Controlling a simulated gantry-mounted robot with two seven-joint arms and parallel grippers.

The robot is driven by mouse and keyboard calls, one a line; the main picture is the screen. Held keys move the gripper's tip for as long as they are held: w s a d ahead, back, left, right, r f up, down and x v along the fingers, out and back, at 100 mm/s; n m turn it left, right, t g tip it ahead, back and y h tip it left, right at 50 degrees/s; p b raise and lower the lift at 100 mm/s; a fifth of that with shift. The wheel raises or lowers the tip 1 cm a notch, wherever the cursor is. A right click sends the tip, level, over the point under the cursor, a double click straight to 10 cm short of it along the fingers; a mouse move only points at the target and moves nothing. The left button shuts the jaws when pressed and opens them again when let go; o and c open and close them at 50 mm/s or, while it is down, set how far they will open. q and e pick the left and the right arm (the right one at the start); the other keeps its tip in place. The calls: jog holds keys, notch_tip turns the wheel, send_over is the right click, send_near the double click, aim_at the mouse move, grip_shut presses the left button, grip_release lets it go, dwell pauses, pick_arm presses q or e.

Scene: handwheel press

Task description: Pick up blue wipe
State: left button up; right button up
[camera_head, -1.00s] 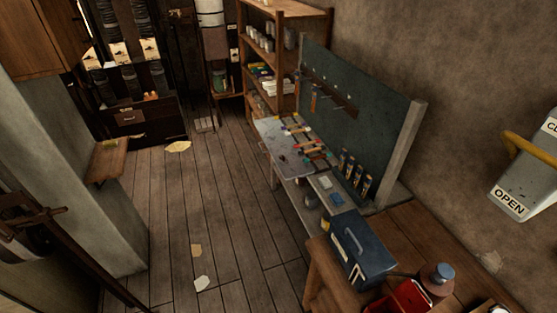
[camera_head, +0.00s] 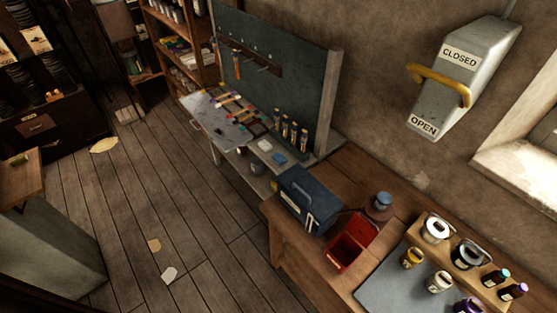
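A small flat blue piece (camera_head: 279,159), which looks like the blue wipe, lies on the low bench (camera_head: 262,187) between the tool board and the blue toolbox. It is small at this distance, so its exact shape is hard to tell. A pale flat piece (camera_head: 264,145) lies just behind it. Neither of my grippers shows in the head view.
A blue toolbox (camera_head: 309,199) and an open red box (camera_head: 352,242) stand on the wooden workbench (camera_head: 290,250). Paint cans and bottles sit at the lower right. A lever box (camera_head: 466,75) hangs on the wall. The plank floor at left is mostly clear, with paper scraps.

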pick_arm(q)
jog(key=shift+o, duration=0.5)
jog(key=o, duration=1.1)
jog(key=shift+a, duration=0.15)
